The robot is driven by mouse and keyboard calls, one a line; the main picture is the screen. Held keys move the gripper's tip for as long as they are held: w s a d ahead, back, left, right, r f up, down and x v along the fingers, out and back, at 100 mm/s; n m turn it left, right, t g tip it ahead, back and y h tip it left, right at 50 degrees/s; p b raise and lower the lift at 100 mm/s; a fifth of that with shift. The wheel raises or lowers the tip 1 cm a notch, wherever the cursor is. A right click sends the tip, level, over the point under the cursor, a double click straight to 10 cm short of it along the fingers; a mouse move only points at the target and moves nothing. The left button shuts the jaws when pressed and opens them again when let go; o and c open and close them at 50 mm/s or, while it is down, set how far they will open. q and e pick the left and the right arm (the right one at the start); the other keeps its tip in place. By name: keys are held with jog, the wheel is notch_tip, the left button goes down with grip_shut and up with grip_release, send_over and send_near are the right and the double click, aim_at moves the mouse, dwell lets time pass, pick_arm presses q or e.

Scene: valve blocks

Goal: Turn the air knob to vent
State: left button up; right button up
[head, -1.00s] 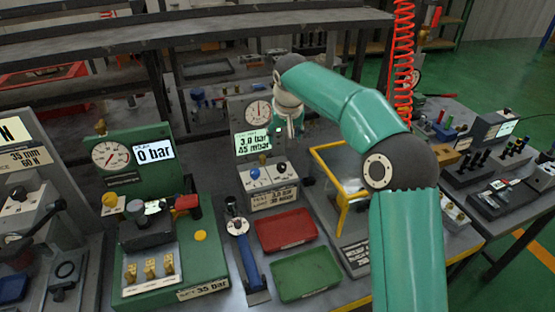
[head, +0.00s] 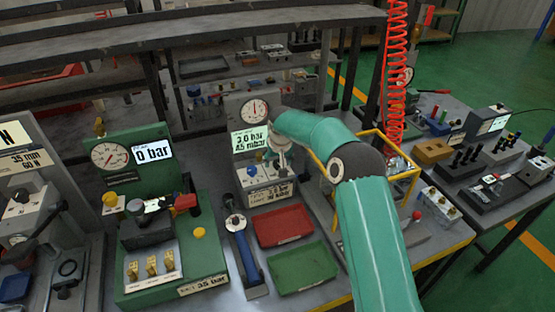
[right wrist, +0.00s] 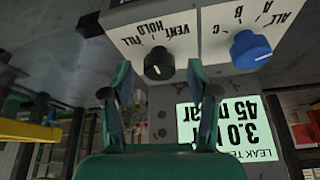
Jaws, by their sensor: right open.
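The air knob (right wrist: 158,65) is black and sits on a white panel marked FILL, HOLD and VENT in the right wrist view, which is upside down. Its exact pointer setting is too small to tell. My right gripper (right wrist: 159,75) is open, with one finger on each side of the knob in the picture; I cannot tell whether they touch it. In the head view my right gripper (head: 278,165) is at the leak-test unit and hides the black knob. The unit's display (head: 250,140) reads 3.0 bar and 45 mbar. My left gripper is not in view.
A blue selector knob (right wrist: 250,50) marked ALL, A, B, C sits beside the air knob. A red tray (head: 284,226) and a green tray (head: 302,268) lie in front of the unit. A yellow frame (head: 400,172) stands to the right, and a green gauge station (head: 130,150) to the left.

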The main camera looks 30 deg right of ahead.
grip_shut()
dwell(0.4)
jog(key=shift+f, duration=0.1)
jog(key=shift+a+m+h+b, duration=0.1)
jog(key=shift+m+h+b, duration=0.2)
jog(key=shift+m+b, duration=0.5)
jog(key=shift+w+a+m+g+h+b, duration=0.1)
jog(key=shift+m+g+h+b, duration=0.3)
jog(key=shift+m, duration=0.7)
jog(key=m, duration=0.2)
jog(key=shift+m+g+h+p, duration=0.3)
jog(key=shift+g+p, duration=0.05)
jog(key=shift+g, duration=0.05)
jog(key=shift+w+m+g+p, duration=0.1)
jog(key=shift+m+g+p, duration=0.4)
jog(key=shift+m+p, duration=0.75)
